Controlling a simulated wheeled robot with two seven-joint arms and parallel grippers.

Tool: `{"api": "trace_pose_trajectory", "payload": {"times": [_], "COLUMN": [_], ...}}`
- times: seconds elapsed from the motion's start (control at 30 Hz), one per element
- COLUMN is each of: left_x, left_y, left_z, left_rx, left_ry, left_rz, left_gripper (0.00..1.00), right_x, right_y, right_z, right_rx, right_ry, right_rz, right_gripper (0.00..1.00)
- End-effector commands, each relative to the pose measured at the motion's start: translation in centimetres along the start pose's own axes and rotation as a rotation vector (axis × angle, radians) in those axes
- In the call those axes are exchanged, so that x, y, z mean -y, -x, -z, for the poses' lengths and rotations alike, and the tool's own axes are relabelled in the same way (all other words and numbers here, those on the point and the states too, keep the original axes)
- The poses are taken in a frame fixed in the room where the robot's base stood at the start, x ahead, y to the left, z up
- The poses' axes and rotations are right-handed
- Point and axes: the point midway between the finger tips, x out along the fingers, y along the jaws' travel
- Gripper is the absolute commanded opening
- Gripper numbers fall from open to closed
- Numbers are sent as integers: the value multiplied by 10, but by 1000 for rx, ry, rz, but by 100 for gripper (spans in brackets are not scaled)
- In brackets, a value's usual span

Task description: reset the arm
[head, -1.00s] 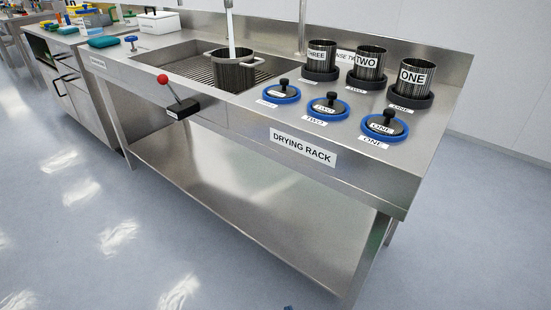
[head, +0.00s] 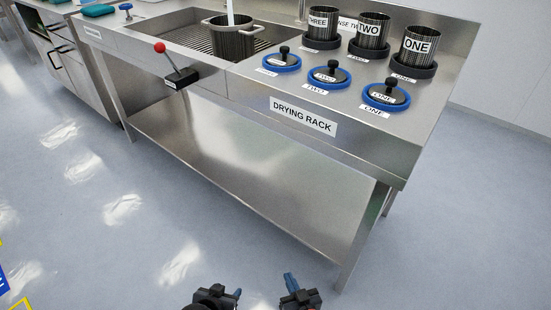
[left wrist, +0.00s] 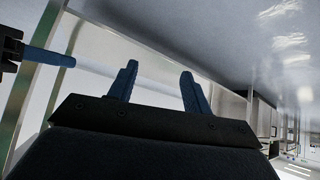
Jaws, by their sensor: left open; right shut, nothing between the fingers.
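My left gripper (head: 236,294) is at the bottom edge of the head view, in front of the steel bench (head: 250,190) and low. In the left wrist view its two blue fingers (left wrist: 157,88) stand apart with nothing between them. My right gripper (head: 291,283) is just to its right in the head view, shut and empty. Its blue fingers (left wrist: 50,57) also show at the left edge of the left wrist view. Both grippers are apart from the bench and hold nothing. Most of both arms is out of view.
On the bench, a pot (head: 232,38) stands in the sink, with a red-knobbed lever (head: 175,62) on the front. Several labelled cylinders and blue-rimmed lids stand by the drying rack label (head: 302,116). The lower shelf (head: 230,165) is bare. The floor in front is clear.

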Motion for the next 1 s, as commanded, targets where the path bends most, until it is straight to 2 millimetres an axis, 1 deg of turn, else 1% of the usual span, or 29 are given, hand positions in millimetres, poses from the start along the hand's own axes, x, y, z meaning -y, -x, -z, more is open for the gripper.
{"api": "trace_pose_trajectory", "payload": {"times": [0.03, 0.1, 0.2, 0.3, 0.6, 1.0], "left_x": [-8, -20, -35, -47, -70, -85], "left_y": [-11, -24, -38, -46, -56, -60], "left_z": [2, 8, 15, 20, 26, 29], "left_rx": [-52, -134, -245, -333, -497, -612], "left_ry": [2, 5, 12, 18, 35, 50], "left_rz": [-14, -31, -55, -73, -105, -126], "left_gripper": [49, 49, 49, 49, 49, 49], "right_x": [0, 0, 0, 0, 0, 0], "right_y": [0, 0, 0, 0, 0, 0], "right_z": [0, 0, 0, 0, 0, 0], "right_rx": [0, 0, 0, 0, 0, 0], "right_ry": [0, 0, 0, 0, 0, 0], "right_rz": [0, 0, 0, 0, 0, 0], "right_gripper": [0, 0, 0, 0, 0, 0]}}
